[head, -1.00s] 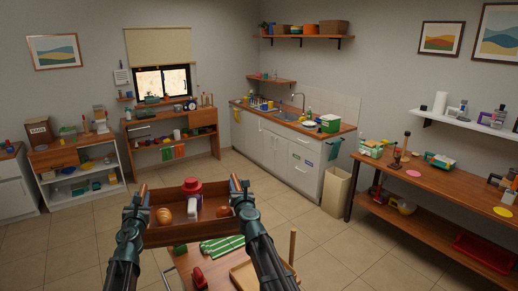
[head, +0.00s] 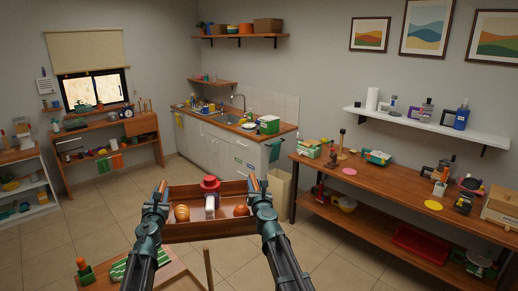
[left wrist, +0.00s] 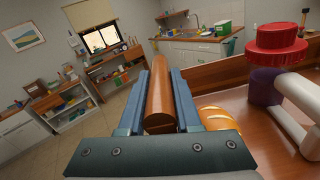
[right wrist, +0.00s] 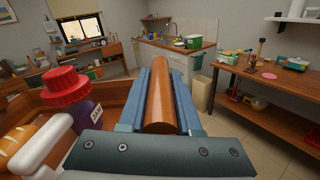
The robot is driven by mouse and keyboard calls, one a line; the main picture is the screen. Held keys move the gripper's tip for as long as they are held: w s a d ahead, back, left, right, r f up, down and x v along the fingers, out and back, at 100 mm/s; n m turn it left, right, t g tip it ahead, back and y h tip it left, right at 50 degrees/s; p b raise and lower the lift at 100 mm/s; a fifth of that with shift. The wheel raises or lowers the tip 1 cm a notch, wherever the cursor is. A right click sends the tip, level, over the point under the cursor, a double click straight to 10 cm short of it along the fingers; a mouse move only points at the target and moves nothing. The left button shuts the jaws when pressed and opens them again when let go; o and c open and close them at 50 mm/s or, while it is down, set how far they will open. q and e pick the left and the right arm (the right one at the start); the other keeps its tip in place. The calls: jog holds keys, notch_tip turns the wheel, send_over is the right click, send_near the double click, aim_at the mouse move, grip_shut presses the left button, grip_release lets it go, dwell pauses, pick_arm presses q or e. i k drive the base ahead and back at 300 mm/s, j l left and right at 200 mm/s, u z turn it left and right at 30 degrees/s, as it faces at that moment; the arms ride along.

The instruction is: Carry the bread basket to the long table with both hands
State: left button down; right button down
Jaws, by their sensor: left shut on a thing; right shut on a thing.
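The bread basket (head: 208,229) is a brown wooden tray held level in front of me in the head view. Inside it are bread rolls (head: 182,212), a jar with a red lid (head: 210,184) and a white item that looks like a mug. My left gripper (head: 161,190) is shut on the handle at the basket's left end, also seen in the left wrist view (left wrist: 159,95). My right gripper (head: 257,186) is shut on the right end handle, seen in the right wrist view (right wrist: 160,95). The long wooden table (head: 385,188) stands along the right wall.
The long table carries a pink disc (head: 349,171), a yellow disc (head: 433,205) and several jars and boxes, with bare wood between. A small table (head: 172,275) with a striped cloth is below at left. A bin (head: 279,190) stands beside the counter. Tiled floor lies between.

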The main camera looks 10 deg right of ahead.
aim_at(398, 189)
jog(key=i+l+z, duration=0.4)
jog(key=i+l, duration=0.25)
jog(key=l, duration=0.25)
jog(key=i+l+z, duration=0.45)
jog(key=i+l, duration=0.3)
jog(key=i+z, duration=0.45)
jog(key=i, duration=0.5)
jog(key=i+j+z, duration=0.4)
jog(key=i+j, duration=0.15)
jog(key=j, duration=0.2)
jog(key=i+j+z, duration=0.2)
jog(key=j, duration=0.25)
jog(key=i, duration=0.05)
